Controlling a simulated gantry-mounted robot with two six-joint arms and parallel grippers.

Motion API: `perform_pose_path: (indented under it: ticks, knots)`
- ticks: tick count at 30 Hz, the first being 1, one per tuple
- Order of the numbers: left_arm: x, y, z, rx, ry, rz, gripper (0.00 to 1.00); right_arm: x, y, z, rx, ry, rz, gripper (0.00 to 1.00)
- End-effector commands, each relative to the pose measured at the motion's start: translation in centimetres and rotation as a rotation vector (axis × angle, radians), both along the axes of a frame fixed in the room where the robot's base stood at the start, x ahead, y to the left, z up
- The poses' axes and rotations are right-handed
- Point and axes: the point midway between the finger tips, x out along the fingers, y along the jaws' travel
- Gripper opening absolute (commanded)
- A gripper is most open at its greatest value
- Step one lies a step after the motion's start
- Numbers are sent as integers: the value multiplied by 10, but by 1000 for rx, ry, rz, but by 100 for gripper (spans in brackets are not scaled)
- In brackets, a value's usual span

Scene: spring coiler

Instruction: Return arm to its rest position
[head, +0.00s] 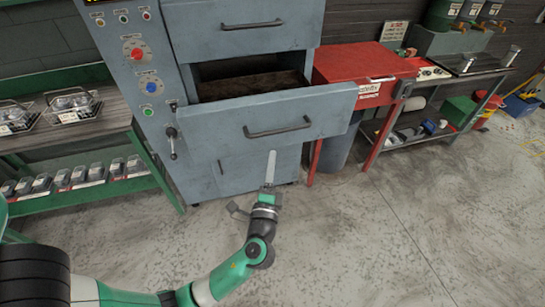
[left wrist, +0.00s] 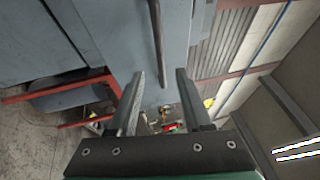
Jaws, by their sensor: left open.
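My left arm reaches in from the bottom left in the head view. Its gripper (head: 270,168) points up in front of the blue-grey cabinet, just below the handle (head: 278,128) of the pulled-out drawer (head: 318,118). In the left wrist view the two fingers of the left gripper (left wrist: 160,75) stand apart with nothing between them. A dark handle bar (left wrist: 158,40) shows beyond the fingertips; I cannot tell the exact gap to it. My right gripper is in neither view.
A red bench (head: 360,65) stands right of the cabinet, with a grey bin (head: 338,150) below. A green shelf (head: 90,195) with small boxed parts stands at the left. A sink counter (head: 470,65) is further right. The concrete floor (head: 400,230) in front is clear.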

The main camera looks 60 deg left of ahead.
Motion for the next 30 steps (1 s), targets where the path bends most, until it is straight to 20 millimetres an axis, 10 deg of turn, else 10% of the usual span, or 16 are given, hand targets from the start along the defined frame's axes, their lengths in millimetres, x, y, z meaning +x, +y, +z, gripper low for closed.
perform_pose_path:
  ticks: [17, 20, 30]
  knots:
    - [12, -5, 23, 4, -41, -17, 50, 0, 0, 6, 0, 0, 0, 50]
    - [31, -13, 77, 5, -156, -40, 50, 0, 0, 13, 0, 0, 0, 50]
    - [73, -99, 352, -541, -999, -678, 50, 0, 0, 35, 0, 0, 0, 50]
